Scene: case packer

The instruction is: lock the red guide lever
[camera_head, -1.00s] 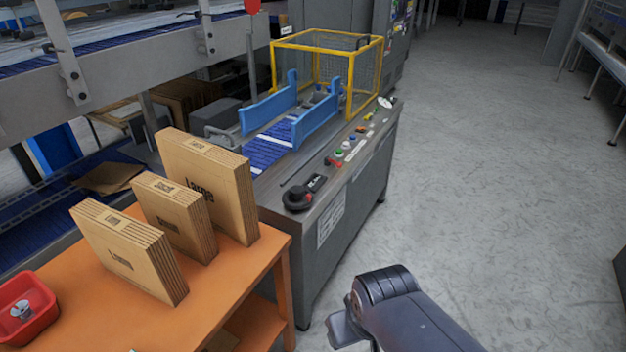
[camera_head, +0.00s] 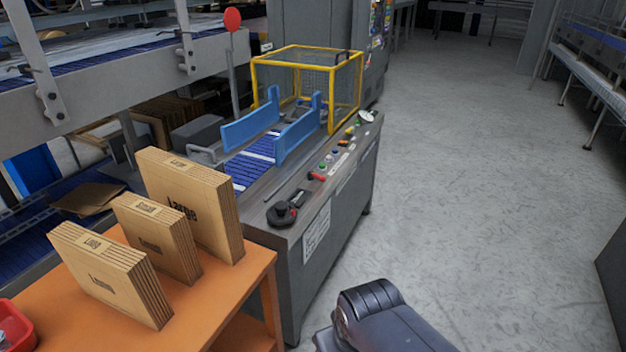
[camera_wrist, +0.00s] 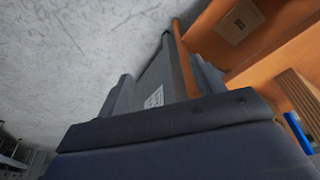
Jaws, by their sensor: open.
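A small red handle (camera_head: 317,176), which looks like the red guide lever, sits on the front edge of the grey machine (camera_head: 330,235), beside several buttons. Whether it is locked is too small to tell. Two blue guide rails (camera_head: 297,130) stand over the blue conveyor behind it. My gripper (camera_wrist: 163,82) is open and empty in the wrist view, its two fingers apart. The machine's grey side with a white label (camera_wrist: 154,98) shows beyond and between the fingers. In the head view, only my arm shows at the bottom, well short of the handle.
An orange table (camera_head: 215,305) with cardboard stacks (camera_head: 190,200) stands at left, close to the machine. A black round knob (camera_head: 283,213) sits on the machine's near corner. A yellow mesh cage (camera_head: 308,62) is behind the guides. Open grey floor (camera_head: 470,180) lies at right.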

